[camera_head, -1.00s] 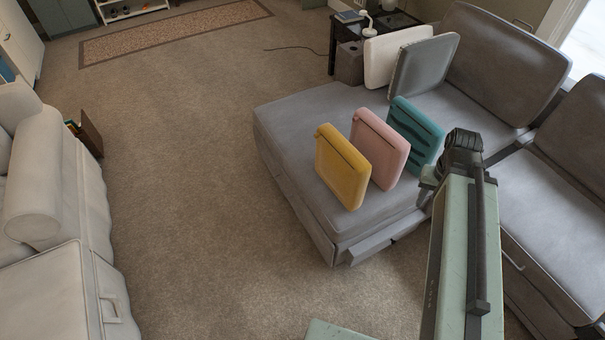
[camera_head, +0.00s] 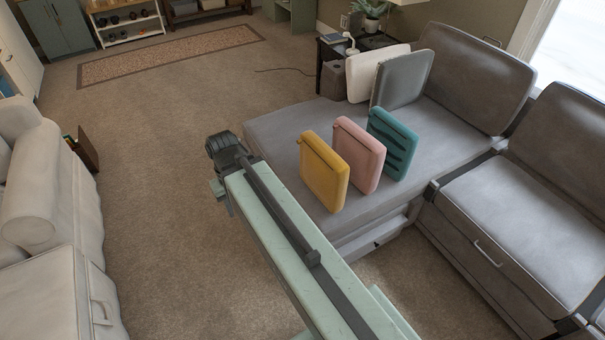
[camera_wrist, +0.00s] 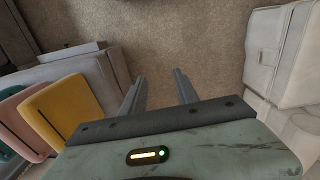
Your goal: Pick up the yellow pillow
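The yellow pillow (camera_head: 323,172) stands upright on the near end of the grey chaise seat, first in a row of small pillows. It also shows at the left of the wrist view (camera_wrist: 66,112). My arm reaches across the foreground of the head view, and its end is left of the yellow pillow, beyond the chaise's edge. My gripper (camera_wrist: 160,77) shows in the wrist view with its two fingers spread apart over bare carpet. It is empty and apart from the pillow. In the head view the fingers are mostly hidden behind the wrist.
A pink pillow (camera_head: 359,155) and a teal pillow (camera_head: 392,143) stand just behind the yellow one. A white pillow (camera_head: 371,73) and a grey pillow (camera_head: 404,78) lean farther back on the grey sofa (camera_head: 270,128). Open carpet (camera_head: 165,150) lies between it and the cream sofa (camera_head: 75,185).

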